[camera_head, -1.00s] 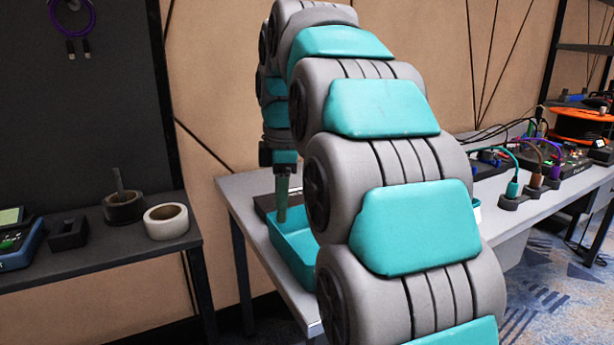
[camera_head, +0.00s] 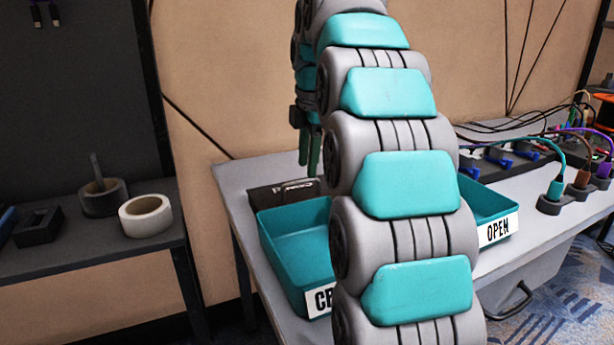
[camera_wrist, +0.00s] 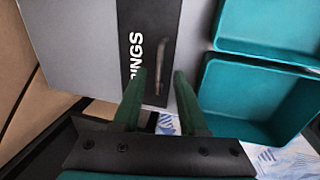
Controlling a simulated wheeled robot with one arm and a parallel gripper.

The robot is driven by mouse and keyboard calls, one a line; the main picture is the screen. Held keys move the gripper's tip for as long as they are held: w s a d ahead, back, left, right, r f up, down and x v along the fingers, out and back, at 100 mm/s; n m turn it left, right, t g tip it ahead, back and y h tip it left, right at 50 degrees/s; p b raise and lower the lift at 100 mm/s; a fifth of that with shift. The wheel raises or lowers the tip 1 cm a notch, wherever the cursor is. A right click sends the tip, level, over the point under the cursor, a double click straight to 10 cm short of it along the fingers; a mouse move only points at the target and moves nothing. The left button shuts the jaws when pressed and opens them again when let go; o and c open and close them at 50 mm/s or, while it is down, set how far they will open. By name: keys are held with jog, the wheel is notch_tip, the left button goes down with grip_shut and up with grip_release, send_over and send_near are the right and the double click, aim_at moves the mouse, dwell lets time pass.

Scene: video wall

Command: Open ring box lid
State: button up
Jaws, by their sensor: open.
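The ring box is a flat black box with white lettering ending in "INGS" (camera_wrist: 136,60) and a grey bar-like handle (camera_wrist: 161,62) on its top. In the head view the black box (camera_head: 272,196) lies at the back left of the table and appears closed. My gripper (camera_head: 309,170) is open and empty, its green fingers pointing down above the box's area. In the wrist view my gripper (camera_wrist: 158,80) has its two fingertips on either side of the handle's lower end. I cannot tell the height gap. My arm hides part of the box in the head view.
Cables and plugs (camera_head: 556,187) crowd the table's right. A side table (camera_head: 110,250) holds tape rolls.

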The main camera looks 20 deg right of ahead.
aim_at(295, 183)
jog(key=shift+w+f, duration=0.15)
jog(key=shift+f, duration=0.6)
jog(key=shift+w+f, duration=0.15)
jog(key=shift+f, duration=0.55)
grip_shut()
dwell(0.4)
